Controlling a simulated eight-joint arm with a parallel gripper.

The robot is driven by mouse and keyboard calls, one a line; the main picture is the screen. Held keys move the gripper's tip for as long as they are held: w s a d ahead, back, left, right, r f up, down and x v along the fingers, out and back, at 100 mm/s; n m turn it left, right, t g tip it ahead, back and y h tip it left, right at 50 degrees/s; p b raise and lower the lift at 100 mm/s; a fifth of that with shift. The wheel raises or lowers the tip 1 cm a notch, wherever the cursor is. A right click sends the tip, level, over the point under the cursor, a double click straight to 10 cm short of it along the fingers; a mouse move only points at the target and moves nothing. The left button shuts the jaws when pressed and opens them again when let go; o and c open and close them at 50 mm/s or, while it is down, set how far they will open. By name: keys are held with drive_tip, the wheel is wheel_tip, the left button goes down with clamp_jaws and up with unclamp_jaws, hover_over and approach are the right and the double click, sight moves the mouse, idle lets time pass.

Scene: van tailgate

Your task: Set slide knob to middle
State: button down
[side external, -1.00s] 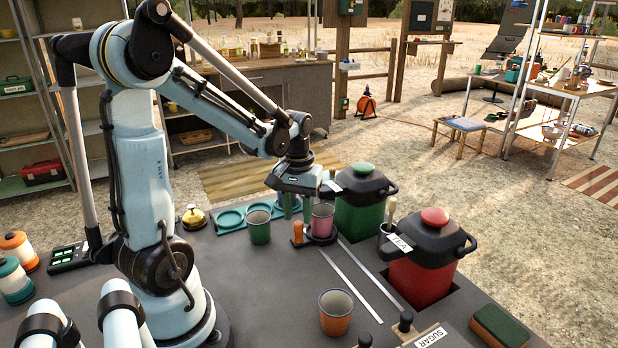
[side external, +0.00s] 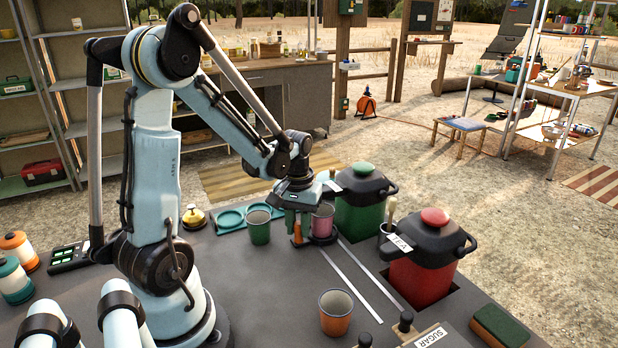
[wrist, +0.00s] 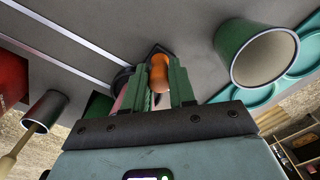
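The orange slide knob (side external: 297,238) stands upright on a dark round carriage (side external: 322,239) at the far end of two pale rails (side external: 350,283). A pink cup (side external: 322,221) sits on this carriage. My gripper (side external: 298,230) points down over the knob, with its green fingers at the knob's upper part. In the wrist view the knob (wrist: 158,75) shows between the two fingers (wrist: 160,90), which look open around it. I cannot tell whether either finger touches it. The pink cup is mostly hidden behind a finger there.
A green cup (side external: 259,226) stands close left of the knob, by a teal tray (side external: 230,218). A green canister (side external: 362,200) and a red canister (side external: 425,280) stand to the right. An orange cup (side external: 335,313) is left of the rails' near end. The rails are clear.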

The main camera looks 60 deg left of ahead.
drive_tip(key=d, duration=1.1)
drive_tip(key=c, duration=1.2)
unclamp_jaws()
wheel_tip(320, 180, up, 12)
